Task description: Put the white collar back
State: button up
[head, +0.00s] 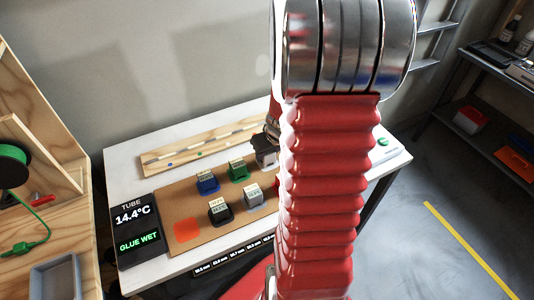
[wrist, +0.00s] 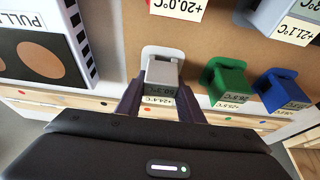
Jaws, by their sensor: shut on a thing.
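The white collar (wrist: 162,70) is between the two fingers of my gripper (wrist: 160,92) in the wrist view. My gripper is shut on it. The collar's pale rounded edge shows beyond the fingers, against the brown mat (wrist: 110,30). I cannot tell whether the collar touches the mat. In the head view the collar (head: 265,155) is at the mat's back right, below my dark gripper (head: 270,135); my red arm hides much of that area.
Green (wrist: 227,82) and blue (wrist: 280,90) collars stand beside it; black (head: 220,211) and grey (head: 251,195) ones are nearer the front. A red-edged block (wrist: 178,8) and a PULL panel (wrist: 45,50) are close. A wooden rail (head: 200,150) lies behind. An orange patch (head: 187,230) is bare.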

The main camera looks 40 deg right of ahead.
jog(key=shift+f, duration=0.2)
jog(key=o, duration=1.1)
jog(key=shift+c, duration=0.2)
jog(key=shift+r, duration=0.15)
jog(key=v, duration=1.2)
